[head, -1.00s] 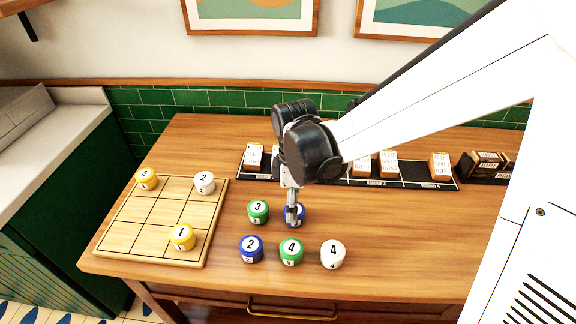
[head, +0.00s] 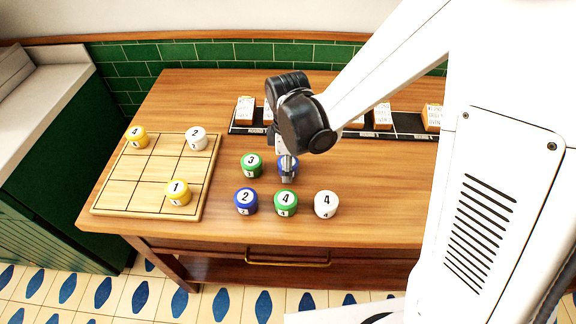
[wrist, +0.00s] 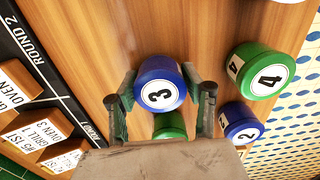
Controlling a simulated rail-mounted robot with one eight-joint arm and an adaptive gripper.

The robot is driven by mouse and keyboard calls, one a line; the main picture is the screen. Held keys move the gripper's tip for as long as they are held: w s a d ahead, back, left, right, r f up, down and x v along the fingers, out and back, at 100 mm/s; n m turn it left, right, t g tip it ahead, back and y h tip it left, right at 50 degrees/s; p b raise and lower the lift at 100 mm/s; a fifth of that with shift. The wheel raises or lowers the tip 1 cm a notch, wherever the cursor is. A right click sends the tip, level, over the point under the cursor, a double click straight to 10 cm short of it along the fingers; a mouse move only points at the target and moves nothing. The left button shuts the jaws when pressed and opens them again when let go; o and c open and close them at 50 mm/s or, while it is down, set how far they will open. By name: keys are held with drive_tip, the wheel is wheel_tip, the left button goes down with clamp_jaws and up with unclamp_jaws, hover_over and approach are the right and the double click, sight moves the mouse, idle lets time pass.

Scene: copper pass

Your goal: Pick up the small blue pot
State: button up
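A blue pot marked 3 (wrist: 160,82) sits on the wooden table between the two fingertips of my gripper (wrist: 159,78) in the wrist view. My fingers are apart, one on each side of it, with very little gap; contact is hard to tell. In the head view my gripper (head: 288,176) points down in front of this blue pot (head: 293,163) and partly hides it. A second blue pot, marked 2 (head: 245,201), stands nearer the front edge; it also shows at the right of the wrist view (wrist: 241,122).
Close by stand a green 3 pot (head: 251,165), a green 4 pot (head: 286,203) and a white 4 pot (head: 326,204). A gridded board (head: 128,180) at left holds two yellow pots and a white one. A black rack (head: 402,123) with cards lies behind.

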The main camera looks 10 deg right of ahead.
drive_tip(key=c, duration=0.7)
drive_tip(key=shift+r, duration=0.2)
